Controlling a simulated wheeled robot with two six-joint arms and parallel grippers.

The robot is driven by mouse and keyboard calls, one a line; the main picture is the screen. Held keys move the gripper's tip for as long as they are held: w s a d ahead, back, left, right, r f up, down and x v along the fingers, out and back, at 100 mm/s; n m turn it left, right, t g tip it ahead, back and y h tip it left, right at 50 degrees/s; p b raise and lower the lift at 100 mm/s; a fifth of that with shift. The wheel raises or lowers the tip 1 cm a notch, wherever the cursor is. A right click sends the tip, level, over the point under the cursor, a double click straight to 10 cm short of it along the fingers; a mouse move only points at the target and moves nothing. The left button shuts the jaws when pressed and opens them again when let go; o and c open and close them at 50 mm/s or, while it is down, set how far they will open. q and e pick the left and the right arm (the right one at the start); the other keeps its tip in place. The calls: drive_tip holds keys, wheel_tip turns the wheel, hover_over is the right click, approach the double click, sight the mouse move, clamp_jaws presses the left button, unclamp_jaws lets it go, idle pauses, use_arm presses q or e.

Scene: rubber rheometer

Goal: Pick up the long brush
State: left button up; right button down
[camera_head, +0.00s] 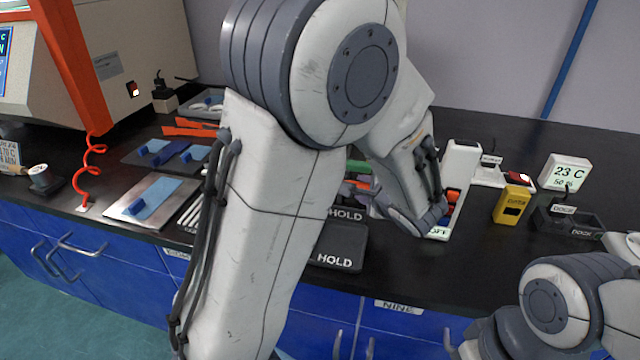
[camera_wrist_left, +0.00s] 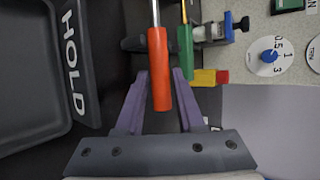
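In the left wrist view, an orange handle (camera_wrist_left: 160,75) with a thin metal shaft lies between the two purple fingers of my left gripper (camera_wrist_left: 161,73). The fingers are apart, with a narrow gap on each side of the handle. A green handle (camera_wrist_left: 186,52) with a thin yellowish shaft lies just right of it, near the right fingertip. Bristles are not visible, so I cannot tell which handle is the long brush. My right gripper is out of view.
A black HOLD tray (camera_head: 340,247) lies beside the handles. A white stand (camera_head: 461,165), a yellow device (camera_head: 512,203) and a dark dock (camera_head: 568,223) stand to the right. Left are a metal plate with blue pieces (camera_head: 152,202) and a red coiled cord (camera_head: 88,170).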

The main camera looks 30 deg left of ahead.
use_arm(q)
clamp_jaws()
